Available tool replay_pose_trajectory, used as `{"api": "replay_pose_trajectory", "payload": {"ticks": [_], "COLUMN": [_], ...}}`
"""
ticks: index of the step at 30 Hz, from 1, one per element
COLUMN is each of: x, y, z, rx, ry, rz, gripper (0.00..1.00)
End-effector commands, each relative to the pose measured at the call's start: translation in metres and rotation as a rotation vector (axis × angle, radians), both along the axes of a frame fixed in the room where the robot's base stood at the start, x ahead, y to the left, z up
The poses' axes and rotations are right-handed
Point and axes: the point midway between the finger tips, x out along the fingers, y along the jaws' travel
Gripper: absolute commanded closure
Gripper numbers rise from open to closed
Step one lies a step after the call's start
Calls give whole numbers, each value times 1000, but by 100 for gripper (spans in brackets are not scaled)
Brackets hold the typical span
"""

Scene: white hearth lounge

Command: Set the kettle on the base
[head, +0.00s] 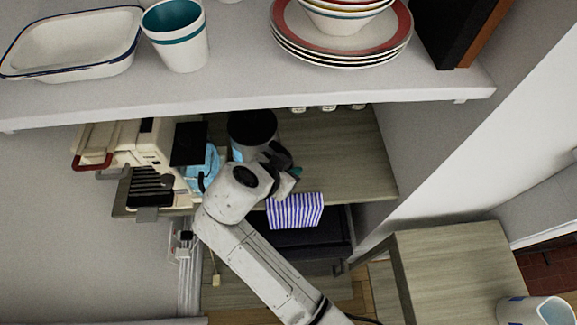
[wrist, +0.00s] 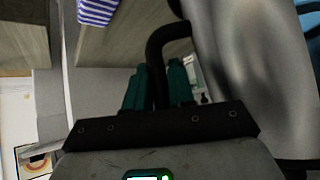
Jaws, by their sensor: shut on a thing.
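The kettle has a grey metallic body (wrist: 240,70) and a black handle (wrist: 156,50) in the wrist view. My gripper (wrist: 158,90) has its teal fingers closed on either side of that handle. In the head view my gripper (head: 288,172) is at the right side of a round, dark-topped thing (head: 252,127), which appears to be the kettle, over the wooden counter (head: 345,155). My wrist hides its lower part. I cannot make out the base, nor whether the kettle touches the counter.
A cream coffee machine (head: 122,143) and a blue item (head: 201,168) stand left of the kettle. A shelf (head: 235,85) with dishes overhangs the counter. A striped cloth (head: 295,210) hangs at the front edge. A side table (head: 450,262) stands lower right.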

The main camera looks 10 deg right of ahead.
Motion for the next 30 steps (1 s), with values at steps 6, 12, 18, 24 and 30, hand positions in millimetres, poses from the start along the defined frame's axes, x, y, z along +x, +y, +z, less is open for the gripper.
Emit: {"api": "replay_pose_trajectory", "payload": {"ticks": [6,12,18,24,30], "x": [1,1,1,1,1], "y": [1,1,1,1,1], "z": [1,-2,-5,-8,-9], "rx": [4,4,3,3,3], "ry": [-9,-9,-9,-9,-7], "rz": [-1,-1,0,0,0], "gripper": [100,100,100,100,66]}}
